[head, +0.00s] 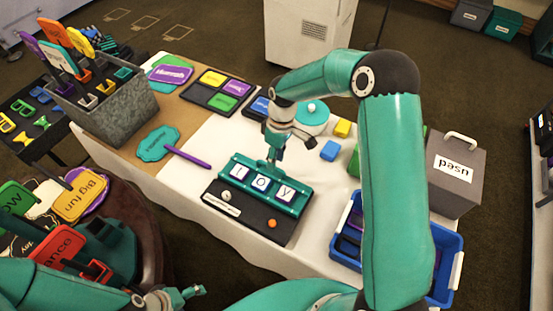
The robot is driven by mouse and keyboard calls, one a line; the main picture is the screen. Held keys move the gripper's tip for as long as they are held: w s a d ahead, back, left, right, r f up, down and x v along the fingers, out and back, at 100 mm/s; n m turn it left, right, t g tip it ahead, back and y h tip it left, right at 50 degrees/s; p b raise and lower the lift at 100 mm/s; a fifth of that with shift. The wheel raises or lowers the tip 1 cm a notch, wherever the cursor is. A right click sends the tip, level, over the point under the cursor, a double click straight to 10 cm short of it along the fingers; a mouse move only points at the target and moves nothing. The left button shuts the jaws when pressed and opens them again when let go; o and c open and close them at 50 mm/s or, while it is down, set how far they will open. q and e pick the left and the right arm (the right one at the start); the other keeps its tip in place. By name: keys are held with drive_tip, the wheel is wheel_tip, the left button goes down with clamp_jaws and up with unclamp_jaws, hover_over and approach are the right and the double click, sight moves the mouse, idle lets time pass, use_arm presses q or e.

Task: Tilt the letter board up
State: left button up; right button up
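The letter board (265,203) is a teal panel on a black base, lying on the white-covered table. My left gripper (183,295) is low at the left, away from the board, small and seen edge-on.
A grey stone-like box (117,118) of signs stands left. A blue bin (443,262) and a grey "used" box (455,180) stand right.

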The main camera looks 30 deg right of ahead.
drive_tip(key=shift+s+a+f, duration=0.1)
drive_tip(key=shift+a+f, duration=0.05)
drive_tip(key=shift+f, duration=0.6)
drive_tip(key=shift+c, duration=0.3)
clamp_jaws()
